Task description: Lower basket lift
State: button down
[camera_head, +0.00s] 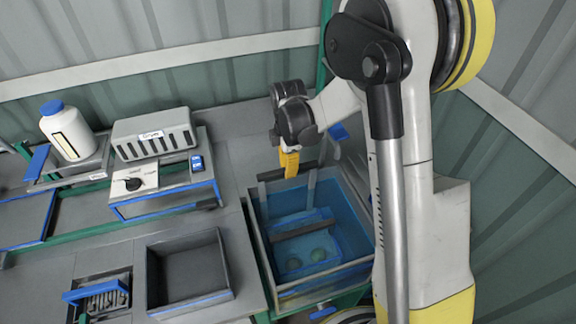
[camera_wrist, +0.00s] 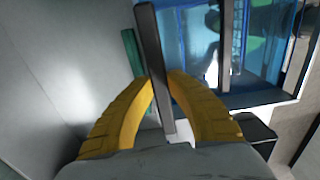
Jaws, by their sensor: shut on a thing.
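The wash tank (camera_head: 259,262) holds blue water. A blue basket (camera_head: 345,248) sits low in it, with two greenish round items (camera_head: 318,254) inside. A dark handle bar (camera_head: 305,168) stands above the tank's back edge, on upright grey strips. My gripper (camera_head: 289,168) comes down on this bar from above. In the wrist view, the yellow fingers (camera_wrist: 162,80) are closed around a grey bar (camera_wrist: 150,40), which passes between their tips. Part of the bar is hidden by the fingers.
A corrugated wall (camera_head: 190,85) is close behind.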

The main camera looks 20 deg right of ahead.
jog(key=shift+f, duration=0.65)
jog(key=c, duration=1.3)
grip_release()
notch_tip(320, 180, up, 12)
jog(key=shift+s+r+b, duration=0.1)
jog(key=shift+b, duration=0.2)
